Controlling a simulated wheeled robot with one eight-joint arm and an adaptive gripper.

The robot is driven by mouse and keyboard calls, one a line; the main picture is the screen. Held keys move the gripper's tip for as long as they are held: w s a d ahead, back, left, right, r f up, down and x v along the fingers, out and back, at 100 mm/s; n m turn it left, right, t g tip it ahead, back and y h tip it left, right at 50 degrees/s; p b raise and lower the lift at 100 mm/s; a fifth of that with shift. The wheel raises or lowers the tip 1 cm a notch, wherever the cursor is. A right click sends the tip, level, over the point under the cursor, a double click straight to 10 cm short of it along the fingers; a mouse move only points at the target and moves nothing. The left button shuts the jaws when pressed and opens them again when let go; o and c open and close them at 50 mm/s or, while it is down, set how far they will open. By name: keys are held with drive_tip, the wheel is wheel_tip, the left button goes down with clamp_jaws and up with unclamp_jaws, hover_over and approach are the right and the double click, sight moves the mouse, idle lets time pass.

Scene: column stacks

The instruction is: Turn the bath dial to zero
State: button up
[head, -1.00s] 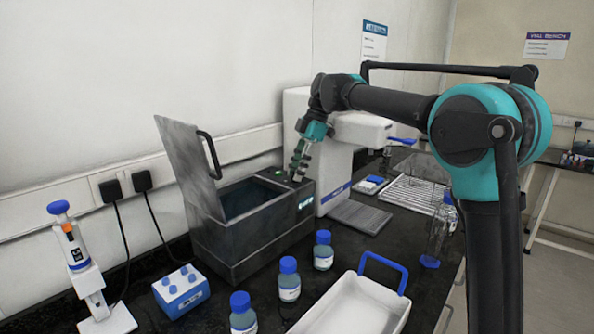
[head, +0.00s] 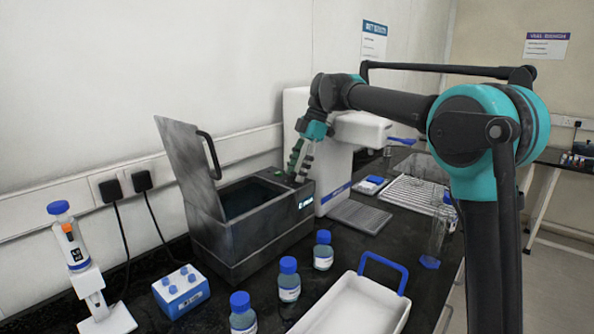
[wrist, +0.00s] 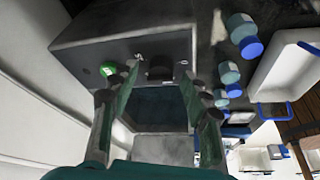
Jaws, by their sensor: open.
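The bath is a grey metal box (head: 262,240) with its lid (head: 188,168) standing open on the left. In the wrist view its control strip (wrist: 80,50) carries a green button (wrist: 108,69) and a dark dial (wrist: 160,73) with small white marks beside it. My gripper (head: 299,174) points down over the strip at the bath's back right corner. In the wrist view my gripper (wrist: 159,77) is open, one finger on each side of the dial. I cannot tell whether the fingers touch it. The dial's pointer is too dark to read, and the head view hides the dial behind the fingers.
A white instrument (head: 340,160) stands close to the right of the bath. Blue-capped bottles (head: 289,282) and a white tray (head: 350,312) with a blue handle lie in front. A blue tube block (head: 181,292) and a pipette stand (head: 90,290) are at the left.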

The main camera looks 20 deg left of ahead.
wheel_tip(320, 180, up, 10)
idle(0.5)
drive_tip(key=shift+s+d, duration=0.1)
